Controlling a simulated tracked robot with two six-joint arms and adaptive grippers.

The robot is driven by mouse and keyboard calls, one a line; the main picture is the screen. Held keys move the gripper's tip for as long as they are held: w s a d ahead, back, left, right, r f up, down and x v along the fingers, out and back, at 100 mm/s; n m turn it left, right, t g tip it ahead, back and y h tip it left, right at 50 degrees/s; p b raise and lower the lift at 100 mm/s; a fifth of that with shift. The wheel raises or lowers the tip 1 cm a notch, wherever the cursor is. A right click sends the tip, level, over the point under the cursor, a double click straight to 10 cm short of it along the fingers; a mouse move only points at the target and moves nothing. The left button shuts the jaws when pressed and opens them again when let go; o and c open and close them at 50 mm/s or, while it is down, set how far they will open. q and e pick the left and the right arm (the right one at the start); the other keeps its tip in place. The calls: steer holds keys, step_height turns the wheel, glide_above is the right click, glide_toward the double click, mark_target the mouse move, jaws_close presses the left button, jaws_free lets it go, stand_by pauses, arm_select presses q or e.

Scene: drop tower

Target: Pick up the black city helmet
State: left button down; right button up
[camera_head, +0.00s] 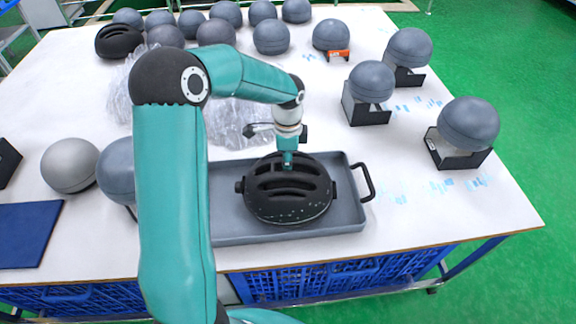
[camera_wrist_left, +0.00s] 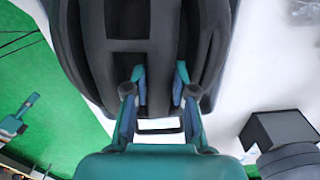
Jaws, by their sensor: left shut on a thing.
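The black city helmet (camera_head: 288,195) has long vent slots and pale specks along its lower edge. In the head view it appears over the grey tray (camera_head: 222,225); I cannot tell whether it rests on the tray floor. My left gripper (camera_head: 288,163) comes down from above and is shut on the helmet's top. In the left wrist view the helmet's dark shell (camera_wrist_left: 130,25) fills the upper middle, and the fingers of my left gripper (camera_wrist_left: 158,85) reach into its vent slots. The fingertips are partly hidden by the shell. My right gripper is not in view.
A black handle (camera_head: 367,182) stands at the tray's right end. Grey balls on black stands (camera_head: 468,125) line the right of the white table (camera_head: 430,215). Several grey balls (camera_head: 271,37) and another black helmet (camera_head: 119,41) sit at the back. Clear plastic wrap (camera_head: 232,118) lies behind the tray.

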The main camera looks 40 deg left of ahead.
arm_select(q)
step_height(320, 180, up, 18)
steer(key=shift+r, duration=0.2)
stand_by(0.8)
